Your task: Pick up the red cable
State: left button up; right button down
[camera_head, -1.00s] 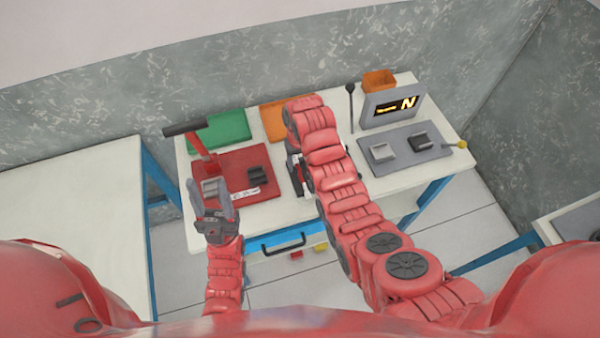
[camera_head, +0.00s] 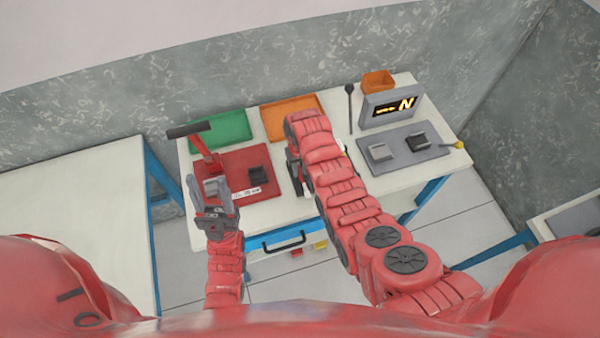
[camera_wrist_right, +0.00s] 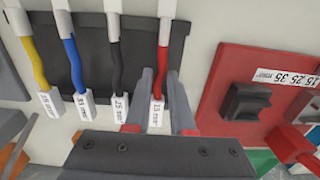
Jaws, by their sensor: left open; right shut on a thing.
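The red cable (camera_wrist_right: 162,72) hangs beside the black, blue and yellow cables in the right wrist view. It has a white label at its lower end. My right gripper (camera_wrist_right: 160,108) is shut on the red cable, with one finger on each side just above and beside the label. In the head view the right arm covers the cables and most of the right gripper (camera_head: 294,172). My left gripper (camera_head: 207,188) is open and empty, over the front left corner of the table by the red tool plate.
The red plate (camera_head: 255,160) carries a lever and dark blocks, and it also shows in the right wrist view (camera_wrist_right: 215,95). A green tray (camera_head: 222,128) and an orange tray (camera_head: 275,115) lie at the back. A grey plate (camera_head: 400,160) and display (camera_head: 390,107) stand at the right.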

aim_at(303, 179)
jog(key=shift+r, duration=0.1)
dwell(0.5)
jog(key=shift+w+r+b, duration=0.1)
jog(key=shift+r+b, duration=0.65)
jog(key=shift+b, duration=0.1)
jog(key=shift+r+b, duration=0.55)
jog(key=shift+b, duration=0.05)
jog(key=s, duration=0.2)
jog(key=d, duration=0.1)
jog(key=shift+s+r+b, duration=0.3)
jog(key=shift+s+b, duration=0.1)
jog(key=s+p, duration=0.1)
jog(key=s+d+r+p, duration=0.1)
jog(key=p, duration=0.1)
jog(key=s+p, duration=0.1)
jog(key=p, duration=0.1)
jog(key=shift+s+d+r, duration=0.15)
jog(key=shift+d+r, duration=0.05)
jog(key=shift+r, duration=0.1)
jog(key=s+d+p, duration=0.3)
jog(key=s+p, duration=0.2)
jog(key=s, duration=0.4)
jog(key=shift+d, duration=0.3)
jog(key=shift+w, duration=0.1)
